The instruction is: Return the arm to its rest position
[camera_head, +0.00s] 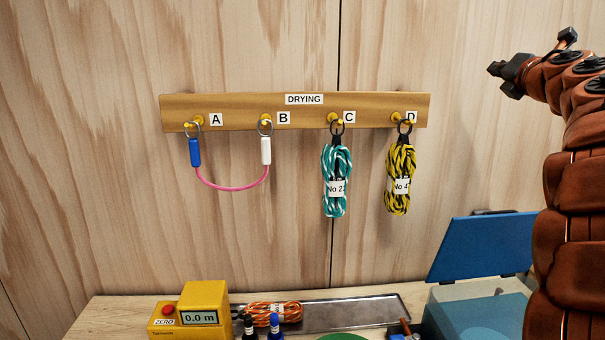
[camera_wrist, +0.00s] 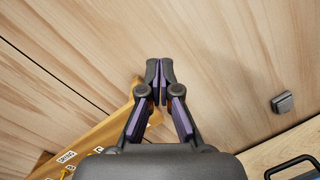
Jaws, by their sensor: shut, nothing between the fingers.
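My gripper (camera_wrist: 160,66) is shut and empty in the wrist view, with its fingertips together in front of the bare wooden wall. In the head view my gripper (camera_head: 497,69) is at the upper right, pointing left at the end of my raised, folded brown arm. It is right of the drying board (camera_head: 380,110) and apart from it. A teal rope coil (camera_head: 336,185) hangs from peg C and a yellow and black coil (camera_head: 400,182) from peg D. A pink cord (camera_head: 232,188) hangs between pegs A and B, with a blue end and a white end.
A bench below holds a yellow meter (camera_head: 206,296) reading 0.0 m, an orange rope coil (camera_head: 285,311) in a grey metal tray (camera_head: 350,312), and a box with an open blue lid (camera_head: 480,245). The wall between board and bench is clear.

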